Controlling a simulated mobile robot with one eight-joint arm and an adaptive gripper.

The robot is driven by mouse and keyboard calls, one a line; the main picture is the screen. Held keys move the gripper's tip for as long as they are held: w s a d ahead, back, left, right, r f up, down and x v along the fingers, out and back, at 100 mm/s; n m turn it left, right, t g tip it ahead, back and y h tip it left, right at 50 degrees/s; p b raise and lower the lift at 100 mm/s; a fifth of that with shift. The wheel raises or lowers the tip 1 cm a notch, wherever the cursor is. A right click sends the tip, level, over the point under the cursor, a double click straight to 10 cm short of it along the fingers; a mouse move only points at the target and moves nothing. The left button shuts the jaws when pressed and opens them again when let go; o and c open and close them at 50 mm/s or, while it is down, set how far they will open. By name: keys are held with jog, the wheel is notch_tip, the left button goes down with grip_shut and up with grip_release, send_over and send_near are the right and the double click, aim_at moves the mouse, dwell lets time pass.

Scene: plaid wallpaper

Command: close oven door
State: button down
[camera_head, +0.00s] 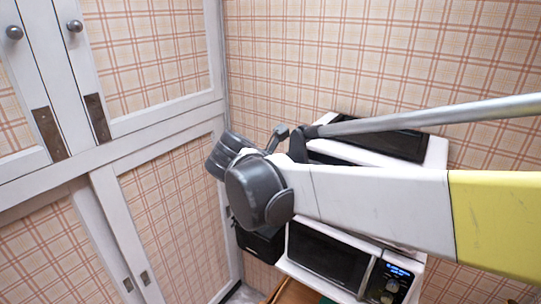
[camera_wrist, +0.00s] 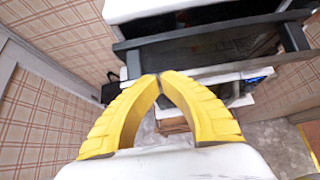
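My gripper (camera_wrist: 158,78) shows in the wrist view as two yellow fingers with their tips together and nothing visible between them. A white appliance, seemingly the oven (camera_wrist: 150,9), is at the top of the wrist view. A dark panel with a grey frame, seemingly its door (camera_wrist: 205,47), juts out below it, with a bar (camera_wrist: 295,37) at its right end. The fingertips appear close to the panel's near edge; I cannot tell whether they touch. In the head view, the white oven (camera_head: 436,152) is partly hidden behind my arm, and my fingers are hidden.
A microwave (camera_head: 333,254) with a lit display stands below my arm in the head view. A black object (camera_head: 262,246) is left of it. White cupboards with plaid panels (camera_head: 155,65) line the left, and a plaid wall (camera_head: 380,50) is behind. Floor (camera_wrist: 275,145) shows at the wrist view's lower right.

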jog(key=shift+w+d+r+g, duration=0.3)
jog(key=shift+w+d+r, duration=0.05)
jog(key=shift+w+r, duration=0.05)
jog(key=shift+w+d+r+p, duration=0.35)
jog(key=shift+w+d+p, duration=0.25)
jog(key=shift+w, duration=0.25)
